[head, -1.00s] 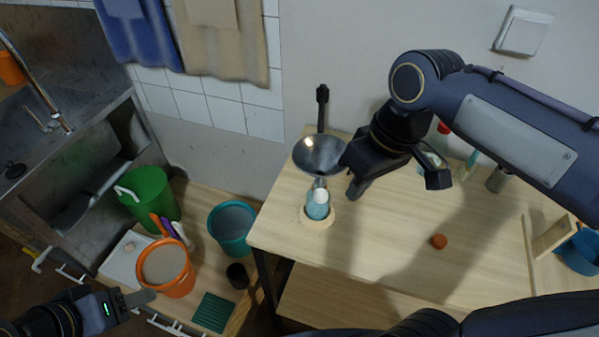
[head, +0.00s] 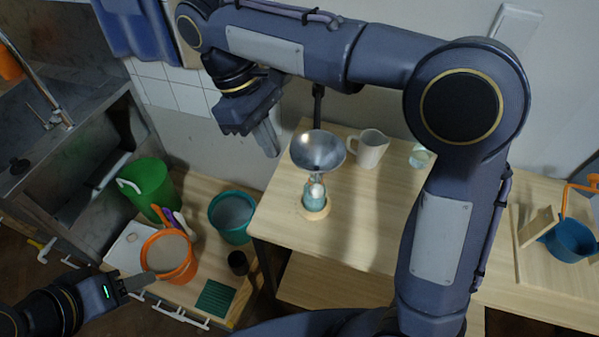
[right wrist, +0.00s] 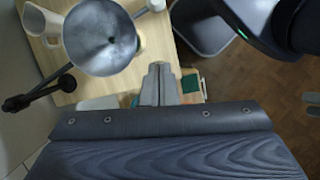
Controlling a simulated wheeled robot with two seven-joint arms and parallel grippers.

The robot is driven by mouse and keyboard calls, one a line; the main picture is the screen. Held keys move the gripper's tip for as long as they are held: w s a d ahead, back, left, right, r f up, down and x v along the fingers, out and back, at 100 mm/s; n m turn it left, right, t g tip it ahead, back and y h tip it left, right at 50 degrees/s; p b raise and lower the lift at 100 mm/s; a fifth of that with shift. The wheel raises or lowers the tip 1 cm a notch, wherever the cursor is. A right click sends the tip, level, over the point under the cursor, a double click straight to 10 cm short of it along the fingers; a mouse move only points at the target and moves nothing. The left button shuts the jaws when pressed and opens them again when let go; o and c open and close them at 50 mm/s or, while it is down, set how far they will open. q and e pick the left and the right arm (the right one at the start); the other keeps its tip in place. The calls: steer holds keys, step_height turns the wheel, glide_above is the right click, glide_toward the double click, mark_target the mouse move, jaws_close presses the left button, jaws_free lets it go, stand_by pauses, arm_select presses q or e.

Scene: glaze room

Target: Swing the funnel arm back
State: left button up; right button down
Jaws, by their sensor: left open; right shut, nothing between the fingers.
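The metal funnel (head: 318,150) sits over a small pale blue bottle (head: 315,193) in a round wooden base, near the table's left end. Its dark arm runs to a black upright post (head: 318,100) behind it. In the right wrist view the funnel (right wrist: 103,40) shows from above, with its arm (right wrist: 45,88) running to the left. My right gripper (head: 271,142) is shut and empty, just left of the funnel and apart from it. Its closed fingers also show in the right wrist view (right wrist: 158,85). My left gripper (head: 138,281) is open and empty, beside the orange bucket.
A white pitcher (head: 369,148) stands right of the funnel. My right arm spans the table and hides part of it. An orange bucket (head: 168,257), a teal bucket (head: 231,216) and a green watering can (head: 148,188) stand lower left. A blue pot (head: 570,241) is far right.

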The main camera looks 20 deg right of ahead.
arm_select(q)
steer(key=shift+r+p, duration=0.25)
steer(key=shift+p, duration=0.05)
arm_select(e)
steer(key=s+d+f, duration=0.4)
steer(key=f, duration=0.1)
steer(key=shift+d+f, duration=0.15)
steer(key=shift+f, duration=0.2)
steer(key=shift+s+d, duration=0.1)
steer(key=shift+d, duration=0.05)
